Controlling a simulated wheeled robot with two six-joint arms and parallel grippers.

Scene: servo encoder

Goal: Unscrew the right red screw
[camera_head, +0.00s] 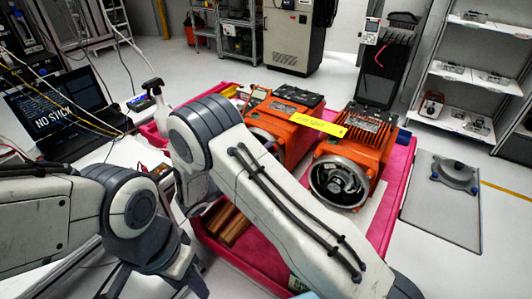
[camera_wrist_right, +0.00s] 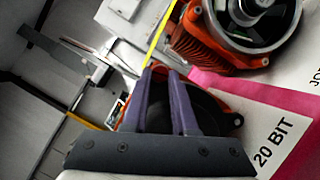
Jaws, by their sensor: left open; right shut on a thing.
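Two orange motors stand side by side in the head view. The left motor (camera_head: 292,118) has its front largely hidden by my right arm. The right motor (camera_head: 362,150) shows an open round face with a metal ring. My right gripper (camera_wrist_right: 160,76) has its purple fingers at the edge of a dark round cover (camera_wrist_right: 205,108). Its tips are shut on a small red piece, apparently the red screw (camera_wrist_right: 159,69), mostly hidden by the fingers. My right gripper is hidden in the head view. My left gripper (camera_head: 155,287) is open and empty at the lower left.
A pink mat (camera_head: 400,172) lies under the motors. A white label reading "20 BIT" (camera_wrist_right: 272,140) is beside the cover. A laptop (camera_head: 60,112) with cables stands at left, shelves (camera_head: 470,75) at right. A grey plate (camera_head: 445,215) lies on the floor at right.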

